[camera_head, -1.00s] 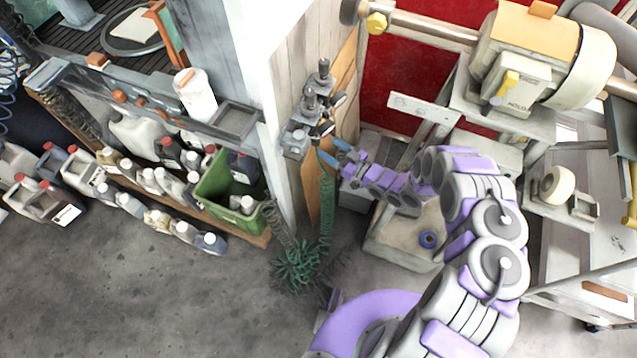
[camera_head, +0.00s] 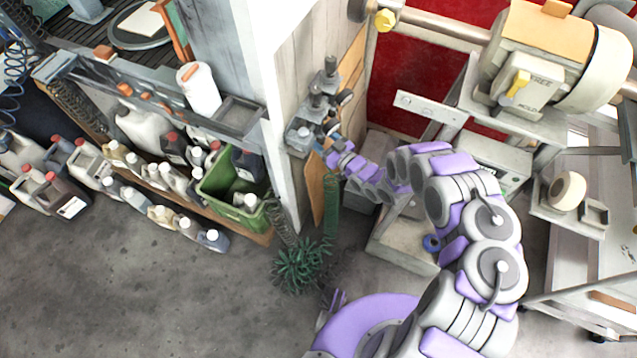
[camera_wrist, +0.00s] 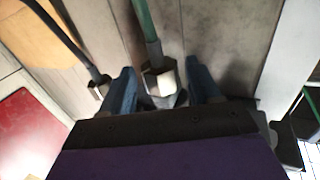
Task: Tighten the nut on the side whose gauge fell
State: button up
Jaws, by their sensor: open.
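Two regulators with dark gauges (camera_head: 326,84) are mounted on the wooden post in the head view. Their dial readings are too small to make out. In the wrist view, a pale hex nut (camera_wrist: 160,83) sits at the end of a green hose (camera_wrist: 147,25). My gripper (camera_wrist: 160,70) is open, with one blue finger on each side of this nut; I cannot tell whether they touch it. A second nut (camera_wrist: 100,87) on a dark hose lies just left of the left finger. In the head view my gripper (camera_head: 324,144) is at the lower fittings, its fingertips mostly hidden.
A coiled green hose (camera_head: 300,265) hangs to the floor below the post. A green crate (camera_head: 213,190) and several bottles stand on the left. A motor with a lever switch (camera_head: 518,85) stands at upper right. Open grey floor is at lower left.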

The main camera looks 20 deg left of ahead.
jog(key=shift+s+a+m+t+h, duration=0.15)
jog(key=shift+m+t+h, duration=0.3)
jog(key=shift+t, duration=0.25)
jog(key=shift+a+f+m+t+h, duration=0.1)
jog(key=shift+a+m+t+h, duration=0.3)
jog(key=shift+m+t, duration=0.35)
jog(key=shift+d+m+t+h, duration=0.15)
jog(key=shift+m+t+h, duration=0.4)
jog(key=shift+t+h, duration=0.15)
jog(key=shift+d+m+t+h, duration=0.15)
jog(key=shift+m+t+h, duration=0.4)
jog(key=shift+t+h, duration=0.1)
jog(key=shift+a+m+t+h+p, duration=0.15)
jog(key=shift+m+t+h+p, duration=0.2)
jog(key=shift+m+t+h, duration=0.8)
jog(key=shift+m+t+h+p, duration=0.5)
jog(key=shift+m+h, duration=0.55)
jog(key=shift+h, duration=0.9)
jog(key=p+v, duration=0.8)
jog(key=v, duration=0.9)
jog(key=shift+d, duration=0.25)
